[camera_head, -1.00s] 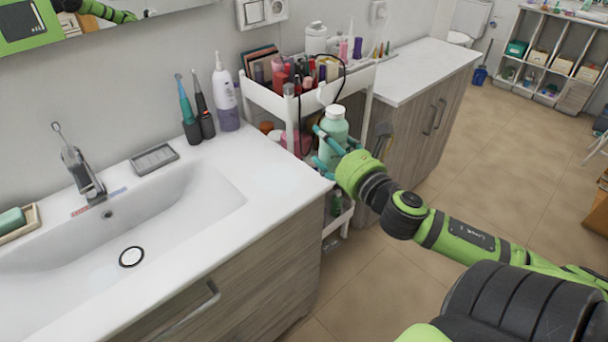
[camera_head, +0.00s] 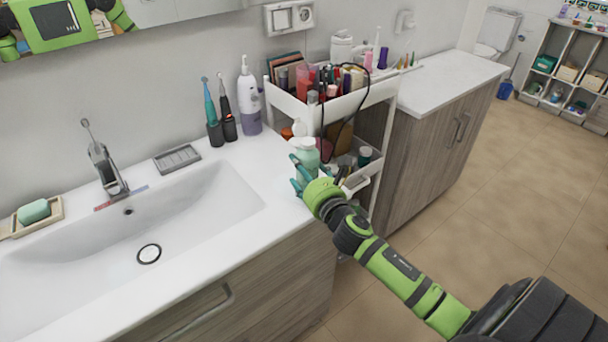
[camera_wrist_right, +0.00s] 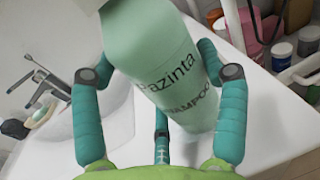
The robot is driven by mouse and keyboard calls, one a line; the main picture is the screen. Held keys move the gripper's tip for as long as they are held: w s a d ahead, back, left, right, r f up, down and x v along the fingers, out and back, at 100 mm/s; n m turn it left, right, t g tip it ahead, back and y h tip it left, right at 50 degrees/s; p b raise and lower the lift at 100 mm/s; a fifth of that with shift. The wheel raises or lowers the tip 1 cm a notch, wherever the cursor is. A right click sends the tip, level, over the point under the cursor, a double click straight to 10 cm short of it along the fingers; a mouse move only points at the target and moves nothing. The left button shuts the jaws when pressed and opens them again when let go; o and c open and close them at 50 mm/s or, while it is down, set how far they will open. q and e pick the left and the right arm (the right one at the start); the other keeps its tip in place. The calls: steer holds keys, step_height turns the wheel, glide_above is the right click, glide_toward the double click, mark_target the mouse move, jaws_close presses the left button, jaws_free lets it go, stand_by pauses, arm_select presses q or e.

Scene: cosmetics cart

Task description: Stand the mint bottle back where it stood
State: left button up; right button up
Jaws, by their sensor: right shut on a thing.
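The mint bottle (camera_head: 307,157) is at the right end of the white counter (camera_head: 276,172), beside the cart. My right gripper (camera_head: 306,176) is shut around its body, with teal fingers on both sides. The right wrist view shows the mint bottle (camera_wrist_right: 165,75) close up, lettered "Pazinta" and "SHAMPOO", between the fingers of my right gripper (camera_wrist_right: 160,95). The white counter surface shows behind and below it. I cannot tell whether the bottle's base touches the counter. My left gripper is not in view.
The white cart (camera_head: 330,109) stands right of the counter, its top tray full of cosmetics. A purple-and-white bottle (camera_head: 249,98) and two electric toothbrushes (camera_head: 212,125) stand at the wall. The sink (camera_head: 185,215) lies left. The counter front near the bottle is clear.

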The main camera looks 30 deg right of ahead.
steer(key=shift+f, duration=0.65)
steer(key=o, duration=1.2)
steer(key=shift+f, duration=0.1)
steer(key=shift+c, duration=0.2)
steer(key=shift+r, duration=0.25)
steer(key=s+a+b, duration=0.1)
steer(key=s+b, duration=0.1)
steer(key=s, duration=1)
steer(key=shift+a, duration=0.2)
steer(key=shift+f, duration=0.2)
